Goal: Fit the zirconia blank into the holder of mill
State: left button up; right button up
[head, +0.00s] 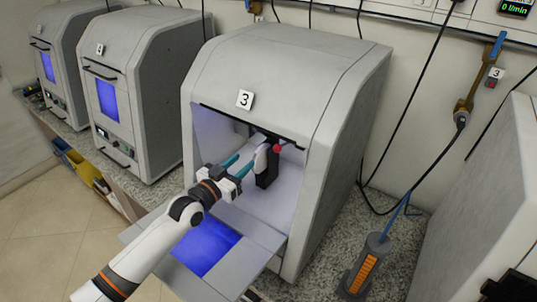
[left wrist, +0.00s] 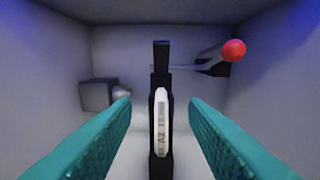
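The mill (head: 290,75) numbered 3 has its front door (head: 250,245) folded down. Inside, the white zirconia blank (left wrist: 161,122) stands upright, edge-on to my left wrist camera, with lettering along its rim. It sits in the black holder (left wrist: 162,48); the holder also shows in the head view (head: 267,168). I cannot tell how deeply the blank is seated. A lever with a red ball (left wrist: 233,50) is at the holder's upper right. My left gripper (head: 246,165) is inside the chamber, its teal fingers open on either side of the blank, apart from it.
Two closed mills (head: 140,85) stand to the left. A grey block (left wrist: 97,95) juts into the chamber on the left. A grey tool with an orange strip (head: 363,275) stands on the speckled counter at right. Cables and a hose hang behind.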

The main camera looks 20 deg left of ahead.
aim_at(261, 146)
pick_arm(q)
jog(key=b+x, duration=0.2)
jog(key=x, duration=0.1)
jog(key=b+x, duration=0.1)
jog(key=x, duration=0.2)
jog(key=b+x, duration=0.2)
jog(key=x, duration=0.1)
jog(key=shift+d+f+b, duration=0.1)
jog(key=shift+f+b, duration=0.25)
jog(key=shift+f, duration=0.05)
jog(key=shift+w+d, duration=0.2)
jog(key=shift+w, duration=0.35)
jog(key=shift+r, duration=0.15)
pick_arm(e)
notch_tip(261, 146, down, 6)
jog(key=s, duration=0.1)
jog(key=shift+a+f, duration=0.25)
jog(key=shift+a, duration=0.1)
pick_arm(q)
jog(key=shift+s+r, duration=0.1)
grip_shut()
pick_arm(e)
jog(key=shift+s, duration=0.2)
